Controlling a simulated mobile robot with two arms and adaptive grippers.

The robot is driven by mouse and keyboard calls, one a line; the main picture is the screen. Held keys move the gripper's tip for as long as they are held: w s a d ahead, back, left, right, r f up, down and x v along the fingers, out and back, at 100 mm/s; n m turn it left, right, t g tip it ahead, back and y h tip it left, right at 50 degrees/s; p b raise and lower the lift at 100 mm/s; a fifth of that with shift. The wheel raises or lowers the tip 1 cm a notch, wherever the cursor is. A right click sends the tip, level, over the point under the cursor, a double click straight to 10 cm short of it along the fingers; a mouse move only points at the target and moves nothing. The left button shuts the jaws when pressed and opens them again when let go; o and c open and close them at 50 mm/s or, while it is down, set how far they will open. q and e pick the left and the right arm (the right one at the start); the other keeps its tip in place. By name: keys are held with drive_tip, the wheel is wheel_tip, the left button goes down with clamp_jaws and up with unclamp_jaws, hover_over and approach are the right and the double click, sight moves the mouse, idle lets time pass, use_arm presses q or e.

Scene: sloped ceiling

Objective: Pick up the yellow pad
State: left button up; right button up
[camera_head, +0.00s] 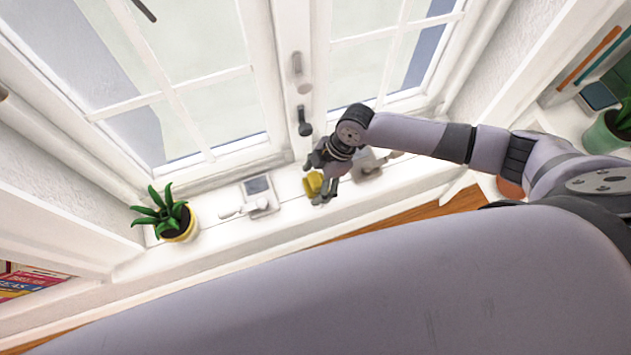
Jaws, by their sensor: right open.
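The yellow pad (312,184) is on the white windowsill (290,213), below the middle of the window. It is small and partly covered by my right gripper (324,195). My right arm comes in from the right, and the gripper points down with its open fingers at the pad. I cannot tell whether the fingers touch it. My left gripper is not in view.
A potted plant (165,217) stands at the sill's left. A device with a small screen and a white handle (258,195) lies between plant and pad. A similar grey-white object (366,163) is just right of my gripper. A dark window handle (304,122) hangs above.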

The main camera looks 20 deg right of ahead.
sight(312, 180)
drive_tip(key=shift+c, duration=0.3)
drive_tip(key=c, duration=1.1)
drive_tip(key=shift+o, duration=0.2)
drive_tip(key=shift+r, duration=0.15)
drive_tip(key=shift+r, duration=0.2)
wheel_tip(312, 180, up, 3)
drive_tip(key=s, duration=1.8)
drive_tip(key=shift+d, duration=0.3)
drive_tip(key=shift+f, duration=0.1)
